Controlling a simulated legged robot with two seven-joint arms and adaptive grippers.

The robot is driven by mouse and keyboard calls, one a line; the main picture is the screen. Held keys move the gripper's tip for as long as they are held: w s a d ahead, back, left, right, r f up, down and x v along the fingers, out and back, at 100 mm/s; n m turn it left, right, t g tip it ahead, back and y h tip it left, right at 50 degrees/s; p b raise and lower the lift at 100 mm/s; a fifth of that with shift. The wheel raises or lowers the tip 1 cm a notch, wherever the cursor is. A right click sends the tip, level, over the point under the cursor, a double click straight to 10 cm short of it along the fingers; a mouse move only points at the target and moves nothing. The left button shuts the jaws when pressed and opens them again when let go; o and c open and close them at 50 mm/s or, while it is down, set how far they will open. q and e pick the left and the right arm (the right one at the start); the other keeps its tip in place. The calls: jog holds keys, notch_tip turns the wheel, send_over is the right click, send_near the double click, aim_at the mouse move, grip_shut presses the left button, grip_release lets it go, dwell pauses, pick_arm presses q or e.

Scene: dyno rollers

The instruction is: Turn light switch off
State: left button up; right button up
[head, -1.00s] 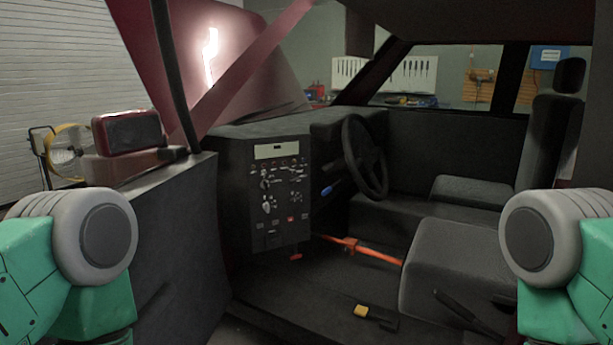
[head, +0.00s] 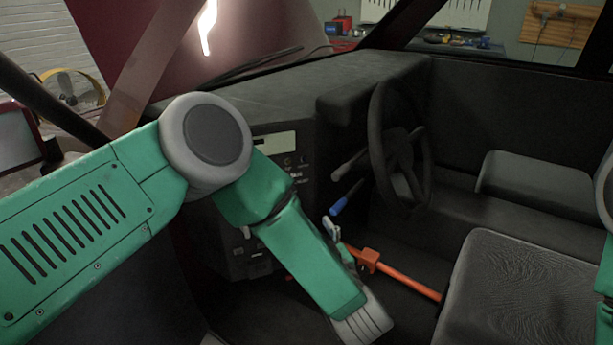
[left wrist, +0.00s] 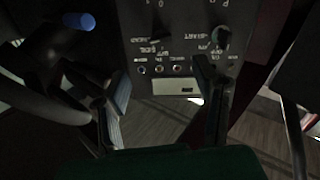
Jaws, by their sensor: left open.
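The black dashboard control panel (head: 290,160) is partly hidden behind my left arm in the head view. In the left wrist view the panel (left wrist: 170,50) appears upside down, with dark knobs, white lettering and a row of small round controls. A dark knob (left wrist: 222,38) sits near "START" and "OFF" lettering. I cannot tell which control is the light switch. My left gripper (left wrist: 162,80) is open and empty, its fingers spread in front of the panel. Contact with the panel cannot be judged. My right gripper is out of view.
The steering wheel (head: 399,150) and a blue-tipped stalk (head: 345,198) are right of the panel; the stalk (left wrist: 80,21) also shows near the left finger. An orange bar (head: 400,275) crosses low down. A grey seat (head: 500,290) is at the right.

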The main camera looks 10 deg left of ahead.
pick_arm(q)
jog(key=x, duration=0.4)
jog(key=b+x, duration=0.1)
jog(key=x, duration=0.9)
jog(key=shift+r, duration=0.35)
jog(key=c, duration=1.1)
